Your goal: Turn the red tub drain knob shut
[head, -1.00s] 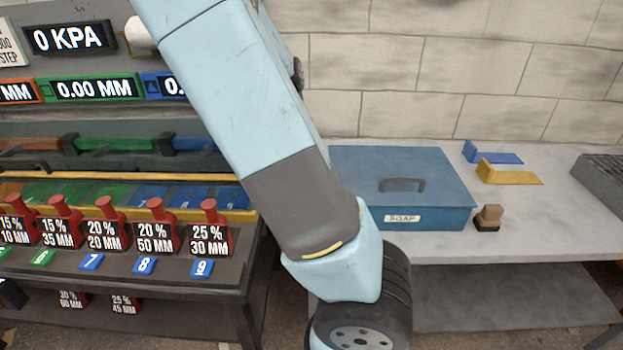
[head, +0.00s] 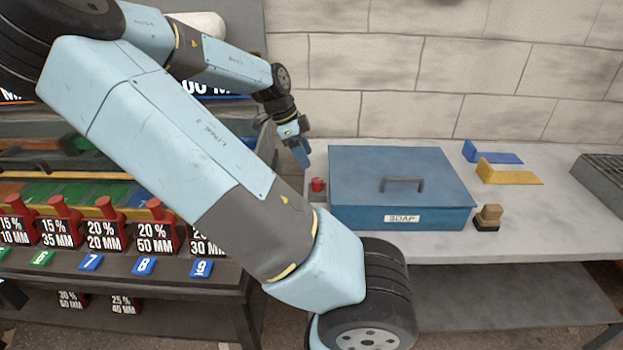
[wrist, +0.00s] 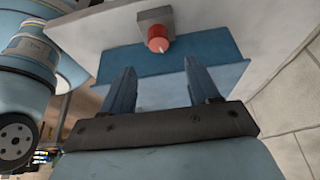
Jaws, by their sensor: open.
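The red drain knob (head: 317,185) sits low at the left side of the blue tub (head: 350,215), whose lid is marked by a handle and whose front bears a SOAP label. In the wrist view the red knob (wrist: 158,38) shows on a grey square mount, with a pale mark on its face. My gripper (head: 303,158) is above and slightly left of the knob, apart from it, pointing down. In the wrist view my gripper (wrist: 158,75) has its two blue fingers spread with nothing between them, and the knob appears beyond the fingertips.
A wooden stamp-like block (head: 488,217) stands right of the tub. Blue (head: 490,153) and yellow (head: 510,174) brackets lie behind it, and a grey grate (head: 602,175) is at the far right. A rack with red-topped weights (head: 108,226) stands left. The bench front right is clear.

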